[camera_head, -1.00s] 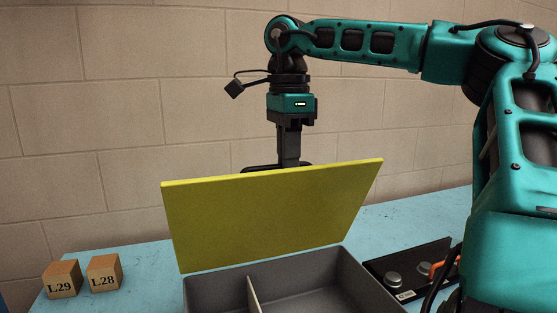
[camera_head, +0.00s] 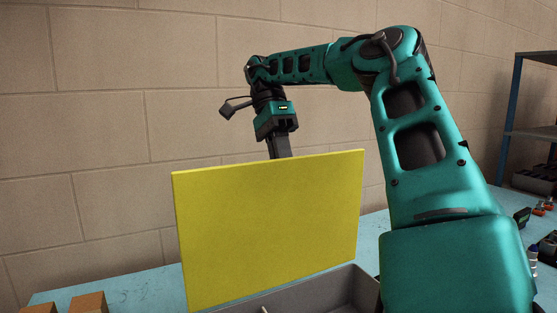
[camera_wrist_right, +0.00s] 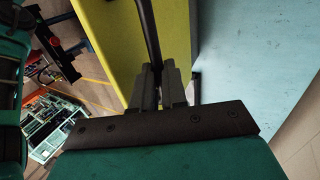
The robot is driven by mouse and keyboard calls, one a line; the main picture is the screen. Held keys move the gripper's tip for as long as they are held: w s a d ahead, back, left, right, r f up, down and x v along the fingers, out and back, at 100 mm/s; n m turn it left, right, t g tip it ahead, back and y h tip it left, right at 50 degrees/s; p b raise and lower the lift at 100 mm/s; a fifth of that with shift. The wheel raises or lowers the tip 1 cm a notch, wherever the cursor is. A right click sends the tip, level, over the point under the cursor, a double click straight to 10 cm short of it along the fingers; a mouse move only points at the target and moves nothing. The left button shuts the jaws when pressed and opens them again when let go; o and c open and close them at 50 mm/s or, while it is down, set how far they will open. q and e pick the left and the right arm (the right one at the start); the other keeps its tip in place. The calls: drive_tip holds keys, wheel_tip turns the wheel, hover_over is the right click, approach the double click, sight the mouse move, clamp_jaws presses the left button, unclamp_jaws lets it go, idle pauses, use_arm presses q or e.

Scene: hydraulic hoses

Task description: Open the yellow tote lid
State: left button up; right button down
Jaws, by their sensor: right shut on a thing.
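The yellow lid (camera_head: 270,230) stands roughly upright above the far side of the grey tote (camera_head: 345,289), its broad face towards me. The tote is open at the top, and only its upper rear part shows at the bottom of the head view. My right gripper (camera_head: 281,150) is behind the lid, its fingertips hidden there. In the right wrist view the fingers (camera_wrist_right: 160,85) are shut on a dark bar handle (camera_wrist_right: 149,35) beside the yellow lid face (camera_wrist_right: 115,45). My left gripper is in neither view.
Two wooden blocks (camera_head: 88,303) are at the bottom left, cut off by the frame. A blue-framed shelf (camera_head: 515,110) stands at the right, with small parts (camera_head: 534,216) on the blue table near it. A block wall stands behind.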

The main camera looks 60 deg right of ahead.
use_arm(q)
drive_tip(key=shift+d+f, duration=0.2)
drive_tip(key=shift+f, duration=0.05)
use_arm(e)
drive_tip(key=shift+w+d+f, duration=0.4)
drive_tip(key=shift+w, duration=0.05)
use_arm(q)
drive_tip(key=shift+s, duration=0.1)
use_arm(e)
drive_tip(key=c, duration=1.2)
unclamp_jaws()
drive_tip(key=shift+d+r, duration=0.1)
drive_tip(key=shift+d, duration=0.05)
drive_tip(key=shift+c, duration=0.2)
drive_tip(key=shift+o, duration=0.4)
drive_tip(key=shift+r, duration=0.1)
